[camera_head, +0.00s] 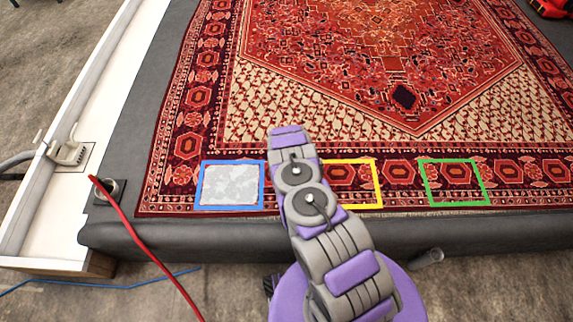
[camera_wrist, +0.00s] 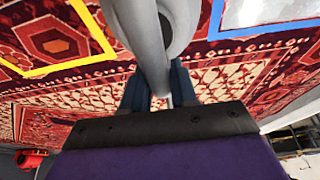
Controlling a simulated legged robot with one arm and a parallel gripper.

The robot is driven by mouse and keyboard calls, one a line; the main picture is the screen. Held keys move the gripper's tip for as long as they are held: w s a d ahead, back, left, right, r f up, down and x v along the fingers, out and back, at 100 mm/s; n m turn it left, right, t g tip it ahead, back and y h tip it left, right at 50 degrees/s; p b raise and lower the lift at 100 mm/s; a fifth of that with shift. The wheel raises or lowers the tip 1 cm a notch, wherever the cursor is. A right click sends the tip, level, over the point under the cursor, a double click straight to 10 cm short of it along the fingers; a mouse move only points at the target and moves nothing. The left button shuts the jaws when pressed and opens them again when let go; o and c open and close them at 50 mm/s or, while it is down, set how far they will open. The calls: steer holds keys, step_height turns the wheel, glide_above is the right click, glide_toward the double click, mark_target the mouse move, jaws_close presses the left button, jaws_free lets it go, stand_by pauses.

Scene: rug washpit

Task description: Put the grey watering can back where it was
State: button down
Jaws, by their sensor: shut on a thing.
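The grey watering can (camera_wrist: 138,22) shows only in part, close up, at the top middle of the wrist view. A grey bar of it runs down between the two dark blue fingers of my gripper (camera_wrist: 158,88), which are shut on it. In the head view my arm hides the can and the fingers. On the rug's near border lie a blue square outline (camera_head: 200,186), a yellow one (camera_head: 380,185) and a green one (camera_head: 454,204). A pale grey mottled patch (camera_head: 233,184) fills the blue square. My arm partly covers the yellow square.
The patterned rug (camera_head: 330,60) lies on a dark grey bed with a raised near edge (camera_head: 180,238). A red hose (camera_head: 145,242) crosses that edge at the left. A white ledge (camera_head: 95,100) runs along the left. A red object (camera_head: 552,8) sits at the far right.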

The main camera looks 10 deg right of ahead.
steer(key=shift+f, duration=0.1)
steer(key=c, duration=0.9)
jaws_free()
